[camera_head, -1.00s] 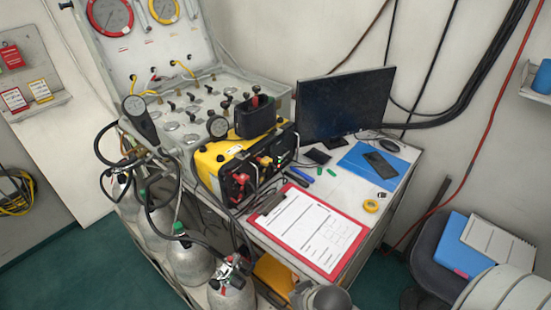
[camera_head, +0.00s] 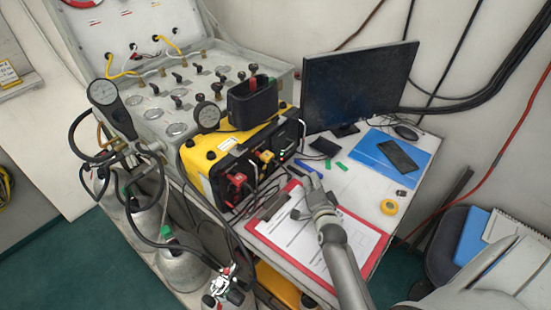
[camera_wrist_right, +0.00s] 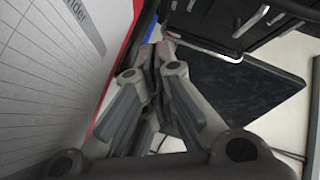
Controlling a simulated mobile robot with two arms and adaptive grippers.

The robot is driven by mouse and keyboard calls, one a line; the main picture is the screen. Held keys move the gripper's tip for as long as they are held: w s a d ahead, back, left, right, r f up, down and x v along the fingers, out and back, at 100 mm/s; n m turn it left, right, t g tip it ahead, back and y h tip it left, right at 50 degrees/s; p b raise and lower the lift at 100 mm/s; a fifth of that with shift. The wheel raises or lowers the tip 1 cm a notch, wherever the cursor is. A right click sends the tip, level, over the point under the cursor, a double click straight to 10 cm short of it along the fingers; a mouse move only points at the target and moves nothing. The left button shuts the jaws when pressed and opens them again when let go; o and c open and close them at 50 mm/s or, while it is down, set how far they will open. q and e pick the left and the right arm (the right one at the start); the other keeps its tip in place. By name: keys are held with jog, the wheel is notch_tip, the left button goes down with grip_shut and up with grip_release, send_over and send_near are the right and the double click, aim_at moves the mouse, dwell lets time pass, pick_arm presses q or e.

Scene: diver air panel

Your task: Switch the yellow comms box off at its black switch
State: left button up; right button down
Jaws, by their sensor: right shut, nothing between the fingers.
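The yellow comms box (camera_head: 199,164) stands at the table's front, its black front panel facing right and toward me in the head view. That panel carries a red plug, a yellow connector and a small green light (camera_head: 282,154). I cannot make out the black switch clearly. The dark front of the box also shows at the upper right of the right wrist view (camera_wrist_right: 225,27). My right gripper (camera_head: 308,179) is shut and empty, over the clipboard, just right of the box's front and apart from it. The left gripper is not in view.
A red clipboard (camera_head: 367,248) with paper lies under my right arm. A monitor (camera_head: 358,85), a blue folder with a phone (camera_head: 398,155) and yellow tape (camera_head: 389,207) are to the right. A dark holder (camera_head: 252,103) sits on the box. Hoses and cylinders stand left.

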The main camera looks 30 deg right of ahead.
aim_at(277, 163)
jog(key=shift+w+d+f, duration=0.15)
jog(key=shift+d+f, duration=0.05)
jog(key=shift+f, duration=0.05)
jog(key=shift+r, duration=0.2)
jog(key=shift+s+r, duration=0.1)
jog(key=shift+s, duration=0.1)
jog(key=shift+w+a, duration=0.15)
jog(key=shift+w, duration=0.15)
jog(key=w, duration=0.1)
jog(key=w+a+b, duration=0.1)
jog(key=w, duration=0.1)
jog(key=shift+a+r, duration=0.15)
jog(key=shift+r, duration=0.05)
jog(key=w, duration=0.1)
jog(key=w+a+b, duration=0.1)
jog(key=w, duration=0.1)
jog(key=shift+a+r, duration=0.1)
jog(key=shift+r, duration=0.1)
jog(key=shift+w+a+r, duration=0.15)
jog(key=shift+w+a, duration=0.15)
jog(key=shift+w, duration=0.45)
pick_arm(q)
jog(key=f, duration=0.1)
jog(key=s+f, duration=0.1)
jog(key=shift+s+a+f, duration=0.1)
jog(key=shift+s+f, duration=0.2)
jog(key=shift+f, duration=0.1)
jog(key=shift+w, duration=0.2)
